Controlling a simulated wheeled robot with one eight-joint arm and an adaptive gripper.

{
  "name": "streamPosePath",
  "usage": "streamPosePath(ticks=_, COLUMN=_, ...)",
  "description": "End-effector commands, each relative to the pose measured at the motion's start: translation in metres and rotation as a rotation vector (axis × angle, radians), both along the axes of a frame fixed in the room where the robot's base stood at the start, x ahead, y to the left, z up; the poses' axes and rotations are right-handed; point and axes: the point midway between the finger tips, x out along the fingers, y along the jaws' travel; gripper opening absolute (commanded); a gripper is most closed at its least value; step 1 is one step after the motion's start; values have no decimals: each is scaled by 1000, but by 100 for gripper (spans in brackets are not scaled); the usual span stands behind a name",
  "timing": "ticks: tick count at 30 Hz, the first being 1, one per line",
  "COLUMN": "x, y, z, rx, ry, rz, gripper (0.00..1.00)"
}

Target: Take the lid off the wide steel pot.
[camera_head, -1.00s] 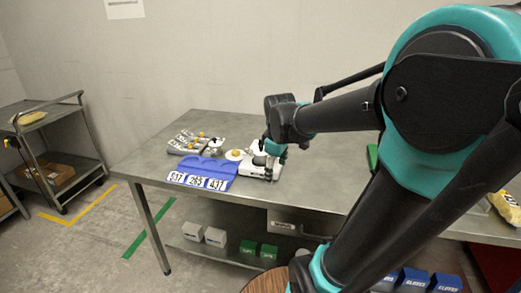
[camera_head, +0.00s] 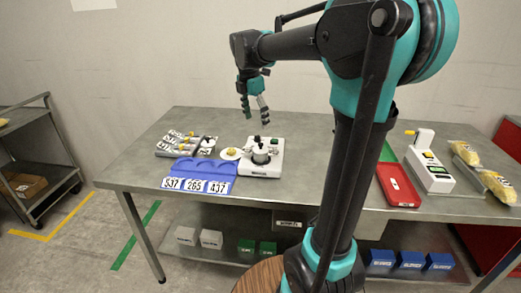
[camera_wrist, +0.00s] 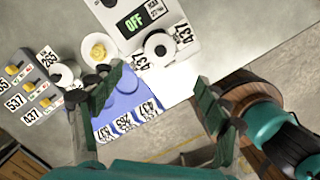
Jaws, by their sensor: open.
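A squat round steel pot (camera_head: 261,158) with a dark knob on top stands on the white scale (camera_head: 264,172). In the wrist view the pot (camera_wrist: 158,46) shows from above as a pale disc with a black knob; I take this disc for its lid. My gripper (camera_head: 255,108) hangs above the scale, fingers down, apart from the pot. In the wrist view my gripper (camera_wrist: 160,80) is open, with nothing between its fingers.
A blue numbered rack (camera_head: 205,170) lies left of the scale. A red tray (camera_head: 398,185) and another white device (camera_head: 428,170) stand at right. Bare table lies between.

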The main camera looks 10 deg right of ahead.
Motion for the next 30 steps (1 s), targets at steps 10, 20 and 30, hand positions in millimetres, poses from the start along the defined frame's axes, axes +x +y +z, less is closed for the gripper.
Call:
streamPosePath(ticks=10, x=4, y=-7, z=-54, rx=0, ry=0, rz=-1, gripper=76)
streamPosePath(ticks=20, x=6, y=-12, z=-84, rx=0, ry=0, rz=-2, gripper=76)
streamPosePath(ticks=30, x=7, y=-15, z=-110, rx=0, ry=0, rz=-1, gripper=76)
